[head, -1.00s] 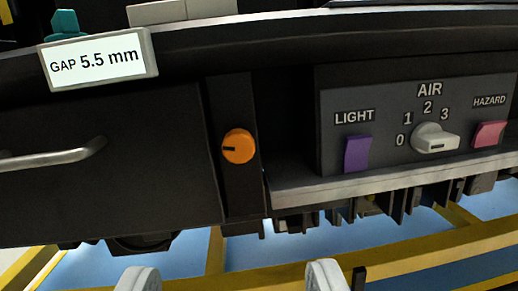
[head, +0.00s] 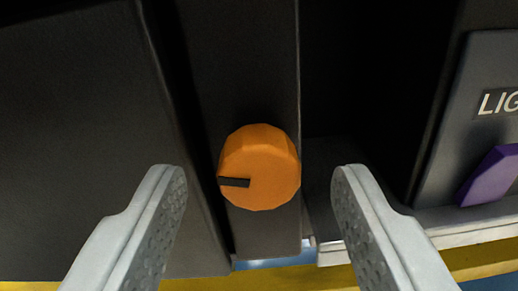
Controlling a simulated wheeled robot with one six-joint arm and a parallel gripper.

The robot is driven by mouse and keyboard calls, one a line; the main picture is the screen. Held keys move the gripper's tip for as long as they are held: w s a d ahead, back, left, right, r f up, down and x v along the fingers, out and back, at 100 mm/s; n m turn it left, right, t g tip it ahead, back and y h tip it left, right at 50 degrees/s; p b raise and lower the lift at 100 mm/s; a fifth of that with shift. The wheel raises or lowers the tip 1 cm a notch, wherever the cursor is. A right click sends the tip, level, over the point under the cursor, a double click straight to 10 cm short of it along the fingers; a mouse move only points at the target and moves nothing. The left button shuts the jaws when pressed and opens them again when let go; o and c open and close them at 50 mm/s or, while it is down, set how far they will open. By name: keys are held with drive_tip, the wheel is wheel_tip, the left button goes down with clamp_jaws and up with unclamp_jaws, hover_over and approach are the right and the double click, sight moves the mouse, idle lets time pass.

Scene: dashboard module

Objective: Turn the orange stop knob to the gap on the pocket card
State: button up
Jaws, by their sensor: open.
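The orange stop knob (head: 265,160) sits on a dark vertical strip (head: 240,60) near the middle of the view. Its dark pointer mark (head: 234,182) points left, tipped very slightly. My gripper (head: 259,190) is open, with one grey finger to the left of the knob and one to the right. The fingertips look apart from the knob; how far they are from it in depth I cannot tell. The pocket card is out of view now; a second ago it read GAP 5.5 mm.
A dark glove-box panel (head: 80,140) fills the left side. To the right are a dark recess (head: 370,80), a grey ledge (head: 480,222) and a switch panel (head: 490,60) with a purple switch (head: 493,178). A yellow bar (head: 190,284) runs below.

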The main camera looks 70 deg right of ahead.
drive_tip(key=shift+w+d, duration=0.1)
drive_tip(key=shift+d, duration=0.2)
drive_tip(key=shift+c, duration=0.4)
drive_tip(key=c, duration=0.9)
drive_tip(key=shift+m, duration=0.3)
drive_tip(key=m, duration=0.3)
drive_tip(key=shift+m, duration=2.5)
